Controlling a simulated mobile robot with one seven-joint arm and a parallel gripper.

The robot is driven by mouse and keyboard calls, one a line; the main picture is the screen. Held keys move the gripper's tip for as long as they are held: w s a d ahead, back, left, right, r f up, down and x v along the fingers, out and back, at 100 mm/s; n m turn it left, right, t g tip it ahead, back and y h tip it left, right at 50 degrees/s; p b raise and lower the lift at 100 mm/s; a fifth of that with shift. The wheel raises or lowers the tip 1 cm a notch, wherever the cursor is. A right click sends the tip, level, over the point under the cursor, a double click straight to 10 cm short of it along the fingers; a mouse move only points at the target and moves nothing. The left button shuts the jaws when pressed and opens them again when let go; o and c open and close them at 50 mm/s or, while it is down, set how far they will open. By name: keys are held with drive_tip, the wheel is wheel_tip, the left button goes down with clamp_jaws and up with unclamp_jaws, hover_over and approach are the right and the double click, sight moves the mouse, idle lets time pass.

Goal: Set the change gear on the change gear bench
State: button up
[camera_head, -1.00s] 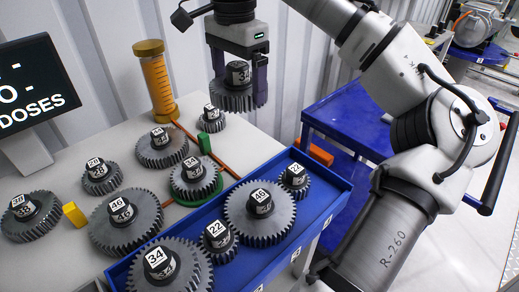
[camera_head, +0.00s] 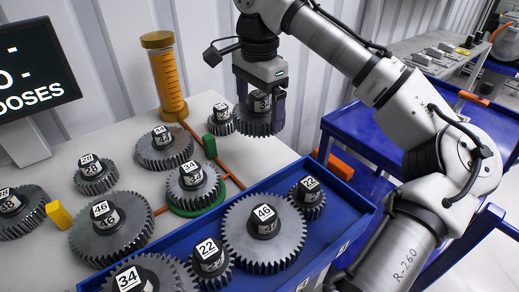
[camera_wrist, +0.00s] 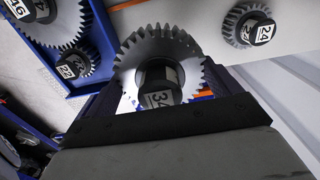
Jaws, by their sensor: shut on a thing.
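I cannot tell whether the held gear touches the bench.
A blue tray (camera_head: 345,205) with several gears lies along the bench's front right. A gear (camera_head: 193,187) labelled 34 sits on a green ring. A blue cart (camera_head: 350,122) is at right.

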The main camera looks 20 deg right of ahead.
wheel_tip(320, 180, down, 11)
drive_tip(key=shift+r, duration=0.2)
idle(0.3)
drive_tip(key=shift+f, duration=0.15)
drive_tip(key=o, duration=1.3)
wheel_tip(320, 180, up, 12)
drive_tip(key=shift+r, duration=0.15)
